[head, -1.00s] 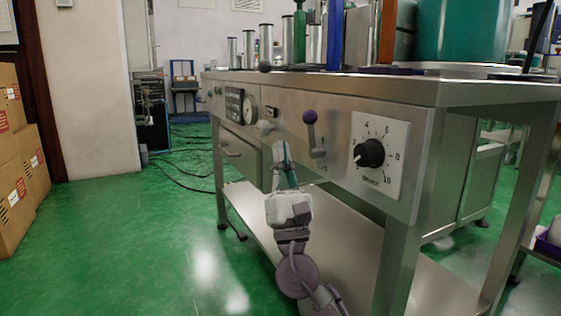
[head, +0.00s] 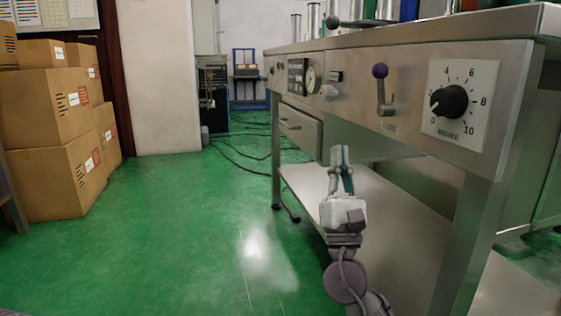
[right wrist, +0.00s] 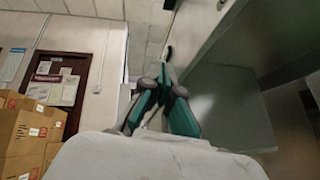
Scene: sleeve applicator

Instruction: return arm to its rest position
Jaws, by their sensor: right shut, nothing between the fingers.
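My right gripper (head: 341,158) is raised in front of the steel machine (head: 350,90), its fingers pointing up. Its fingers are shut with nothing between them, and they also show in the right wrist view (right wrist: 163,78). In the head view it stands below the control panel, to the right of the drawer (head: 299,130). I cannot tell whether it touches the machine. The purple-knobbed lever (head: 381,88) and the black dial (head: 450,101) are on the panel to its right, apart from it. My left gripper is not in view.
Stacked cardboard boxes (head: 58,140) stand at the left. Open green floor (head: 190,230) lies between them and the machine. A steel lower shelf (head: 400,225) and a front leg (head: 462,240) are beside my right arm. Cables (head: 245,155) lie on the floor behind.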

